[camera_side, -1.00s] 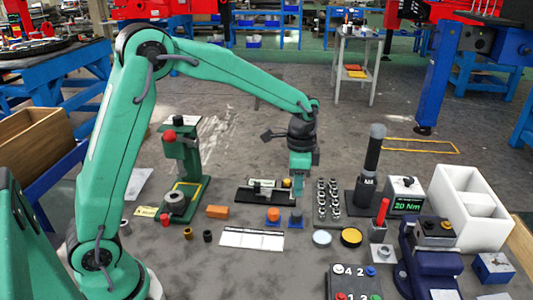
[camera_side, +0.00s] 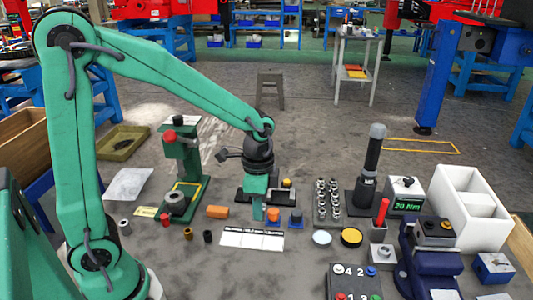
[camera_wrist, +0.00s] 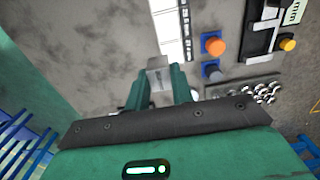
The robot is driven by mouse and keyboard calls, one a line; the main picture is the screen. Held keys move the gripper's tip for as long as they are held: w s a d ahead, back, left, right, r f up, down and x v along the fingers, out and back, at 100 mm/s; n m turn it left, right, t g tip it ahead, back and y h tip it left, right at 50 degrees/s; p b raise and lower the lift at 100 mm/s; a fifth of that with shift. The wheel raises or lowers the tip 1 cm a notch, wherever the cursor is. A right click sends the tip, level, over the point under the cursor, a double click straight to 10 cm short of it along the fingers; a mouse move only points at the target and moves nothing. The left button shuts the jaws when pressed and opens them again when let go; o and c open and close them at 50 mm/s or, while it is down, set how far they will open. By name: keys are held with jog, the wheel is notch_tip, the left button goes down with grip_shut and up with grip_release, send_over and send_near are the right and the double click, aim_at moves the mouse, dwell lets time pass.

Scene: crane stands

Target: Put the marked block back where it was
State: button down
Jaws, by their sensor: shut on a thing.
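My gripper (camera_side: 257,210) points down just behind the white strip (camera_side: 252,238), which has dark markings along its far edge. In the wrist view my gripper (camera_wrist: 163,88) is shut on a small light-grey block (camera_wrist: 158,68) that sticks out between the green fingers. Any mark on the block is too small to read. In the side view the fingers hide the block. The white strip also shows in the wrist view (camera_wrist: 169,28), beyond the block. I cannot tell how high the block is above the floor.
Orange-topped (camera_side: 273,214) and blue (camera_side: 296,218) pieces stand close on the right. A black fixture (camera_side: 238,196) lies behind. A green press (camera_side: 183,165) stands left.

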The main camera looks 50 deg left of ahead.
jog(key=w+a+f, duration=0.1)
jog(key=a+f, duration=0.1)
jog(key=a, duration=0.1)
jog(key=w+a+f, duration=0.1)
jog(key=a+f, duration=0.1)
jog(key=a, duration=0.2)
jog(key=w+a+f, duration=0.2)
jog(key=a+f, duration=0.1)
jog(key=a, duration=0.1)
jog(key=shift+f, duration=2)
jog(key=shift+f, duration=0.15)
jog(key=c, duration=1.2)
grip_release()
notch_tip(320, 180, up, 12)
